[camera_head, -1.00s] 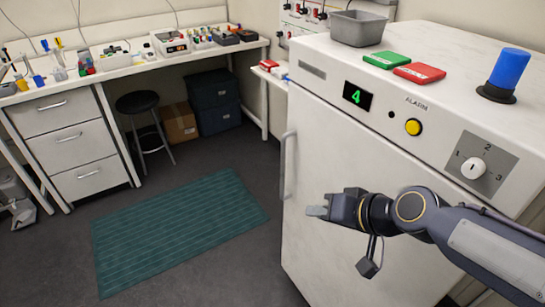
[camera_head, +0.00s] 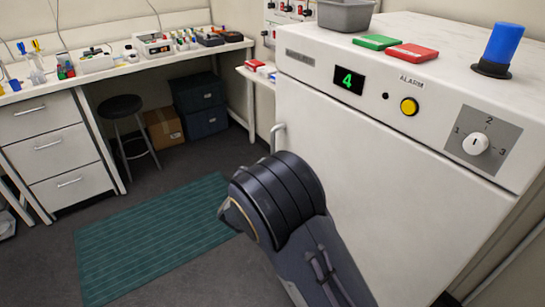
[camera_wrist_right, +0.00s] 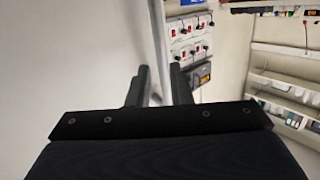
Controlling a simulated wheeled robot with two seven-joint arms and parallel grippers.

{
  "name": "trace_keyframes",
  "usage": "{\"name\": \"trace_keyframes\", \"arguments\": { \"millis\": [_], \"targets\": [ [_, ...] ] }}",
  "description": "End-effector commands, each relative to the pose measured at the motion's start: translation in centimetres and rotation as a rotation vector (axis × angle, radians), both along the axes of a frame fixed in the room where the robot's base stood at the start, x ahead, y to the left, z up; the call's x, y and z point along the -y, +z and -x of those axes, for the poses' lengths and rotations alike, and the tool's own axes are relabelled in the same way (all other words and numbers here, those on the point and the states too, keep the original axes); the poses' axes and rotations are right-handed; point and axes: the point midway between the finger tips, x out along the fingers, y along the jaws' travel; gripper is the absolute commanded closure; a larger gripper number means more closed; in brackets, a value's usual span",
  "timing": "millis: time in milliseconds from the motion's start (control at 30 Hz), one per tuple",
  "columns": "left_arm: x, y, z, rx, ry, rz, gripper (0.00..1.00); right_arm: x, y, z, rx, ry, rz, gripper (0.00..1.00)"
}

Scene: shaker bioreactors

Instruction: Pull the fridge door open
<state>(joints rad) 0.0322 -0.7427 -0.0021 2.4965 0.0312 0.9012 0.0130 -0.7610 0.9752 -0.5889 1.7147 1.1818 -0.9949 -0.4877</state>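The white fridge door (camera_head: 385,175) is closed against the cabinet. Its vertical handle (camera_head: 278,136) is at the door's left edge; only the top shows in the head view, the rest being hidden behind my right arm. In the right wrist view the handle is a pale vertical bar (camera_wrist_right: 158,40) beside the door face (camera_wrist_right: 70,60). My right gripper (camera_wrist_right: 159,85) has its two dark fingers apart, one on each side of the bar. The bar passes between them, and I see no clear contact. The head view hides this gripper behind the arm. My left gripper is not in view.
On the fridge top are a grey bin (camera_head: 344,15), a green box (camera_head: 377,42), a red box (camera_head: 412,52) and a blue cylinder (camera_head: 503,45). A teal mat (camera_head: 150,235) covers open floor left of the fridge. A stool (camera_head: 125,115) stands by the bench.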

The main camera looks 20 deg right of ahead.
Motion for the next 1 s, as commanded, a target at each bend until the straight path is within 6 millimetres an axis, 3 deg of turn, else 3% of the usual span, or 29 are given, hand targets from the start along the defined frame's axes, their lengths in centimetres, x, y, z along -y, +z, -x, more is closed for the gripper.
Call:
{"name": "trace_keyframes", "arguments": {
  "millis": [200,700,1000],
  "targets": [
    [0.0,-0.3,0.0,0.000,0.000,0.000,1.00,-0.9,-0.1,0.0,0.057,-0.055,0.109,0.81],
    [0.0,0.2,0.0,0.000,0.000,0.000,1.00,3.2,-0.1,-5.4,0.056,-0.054,0.108,0.81],
    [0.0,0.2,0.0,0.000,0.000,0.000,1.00,3.6,-0.2,-6.0,0.055,-0.053,0.107,0.81]
  ]
}}
